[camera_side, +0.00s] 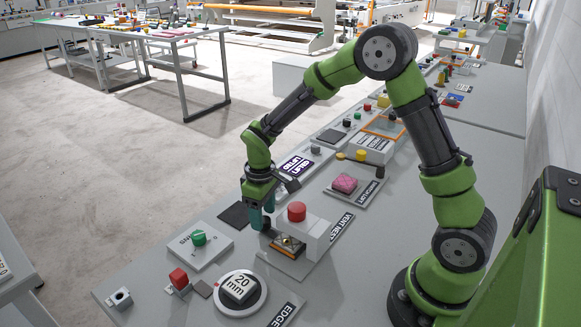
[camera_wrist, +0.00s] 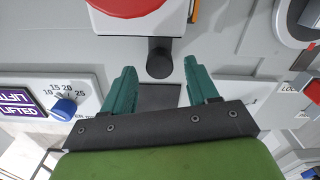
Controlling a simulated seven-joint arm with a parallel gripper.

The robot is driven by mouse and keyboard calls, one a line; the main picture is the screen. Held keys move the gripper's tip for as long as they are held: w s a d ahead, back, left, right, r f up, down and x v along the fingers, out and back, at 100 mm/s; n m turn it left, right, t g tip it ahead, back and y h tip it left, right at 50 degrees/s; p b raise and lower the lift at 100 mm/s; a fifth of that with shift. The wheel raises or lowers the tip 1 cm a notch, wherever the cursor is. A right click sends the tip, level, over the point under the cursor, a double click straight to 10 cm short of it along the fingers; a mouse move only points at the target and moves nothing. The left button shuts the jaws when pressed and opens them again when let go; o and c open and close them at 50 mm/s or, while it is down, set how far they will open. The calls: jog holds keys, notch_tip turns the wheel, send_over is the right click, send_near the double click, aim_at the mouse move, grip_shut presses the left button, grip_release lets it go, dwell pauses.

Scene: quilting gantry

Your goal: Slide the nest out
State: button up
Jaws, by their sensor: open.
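The vent nest station is a pale block (camera_side: 318,235) with a red button (camera_side: 297,211) on top and a "VENT NEST" label behind it. The nest (camera_side: 287,246), a low slide with an orange-edged piece on it, shows at the block's front-left side. My gripper (camera_side: 263,218) is low at the nest's left end. In the wrist view a dark round knob (camera_wrist: 159,58) stands just ahead of and between the fingertips of my open gripper (camera_wrist: 160,68). I cannot tell whether either finger touches it. The red button (camera_wrist: 128,4) fills the top of that view.
A dark square pad (camera_side: 234,215) lies left of my gripper. A green-button box (camera_side: 199,241), a red-button block (camera_side: 179,281) and a "20 mm" dial (camera_side: 239,292) stand nearer. A pink item (camera_side: 345,183) and a "QUILT LIFTED" sign (camera_side: 295,166) lie farther back.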

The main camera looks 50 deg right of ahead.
jog(key=shift+f, duration=0.75)
grip_shut()
